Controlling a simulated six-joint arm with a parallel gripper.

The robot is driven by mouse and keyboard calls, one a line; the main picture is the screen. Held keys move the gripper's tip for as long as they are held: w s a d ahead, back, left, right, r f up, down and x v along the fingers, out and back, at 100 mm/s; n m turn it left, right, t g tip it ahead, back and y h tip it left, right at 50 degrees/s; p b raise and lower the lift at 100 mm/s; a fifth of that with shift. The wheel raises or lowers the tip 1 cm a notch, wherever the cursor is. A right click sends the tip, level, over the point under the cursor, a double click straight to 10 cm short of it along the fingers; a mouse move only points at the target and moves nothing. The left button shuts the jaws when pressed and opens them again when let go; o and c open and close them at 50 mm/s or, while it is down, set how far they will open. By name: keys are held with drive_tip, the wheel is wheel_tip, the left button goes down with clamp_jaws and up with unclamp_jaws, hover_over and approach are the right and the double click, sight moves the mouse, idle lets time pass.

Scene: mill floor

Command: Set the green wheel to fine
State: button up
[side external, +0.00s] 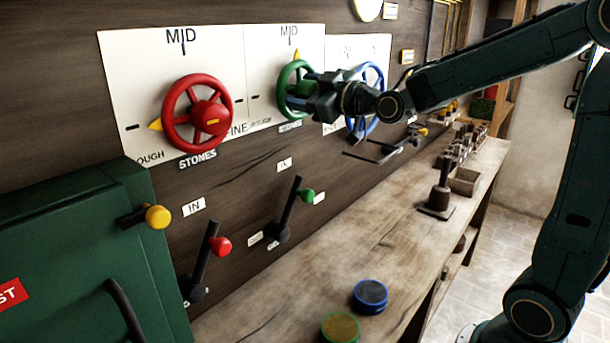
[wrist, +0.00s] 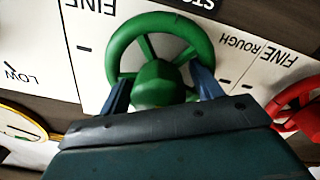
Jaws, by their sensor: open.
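The green wheel (side external: 285,77) is mounted on a white panel on the wall, with its yellow pointer (side external: 297,54) up towards the MID mark. In the wrist view, the green wheel (wrist: 160,22) fills the top middle, its hub (wrist: 158,84) between my two fingers. My gripper (side external: 308,91) is at the front of the wheel. In the wrist view, my gripper (wrist: 162,84) is open, one finger on each side of the hub; whether either touches it, I cannot tell. A FINE label (wrist: 95,5) is at the upper left there; a ROUGH label (wrist: 237,42) is on the right.
The red wheel (side external: 170,103) is to the left, its pointer towards ROUGH. A blue wheel (side external: 374,70) is close behind my gripper. Red (side external: 203,258) and green (side external: 290,212) levers are below. A wooden bench (side external: 330,270) runs along the wall. A green cabinet (side external: 70,250) stands at lower left.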

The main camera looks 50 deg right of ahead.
drive_tip(key=c, duration=1)
drive_tip(key=shift+m, duration=0.5)
drive_tip(key=m, duration=0.3)
drive_tip(key=shift+m, duration=0.3)
drive_tip(key=m, duration=0.4)
drive_tip(key=shift+d, duration=0.15)
drive_tip(key=m, duration=0.9)
drive_tip(key=shift+f, duration=0.1)
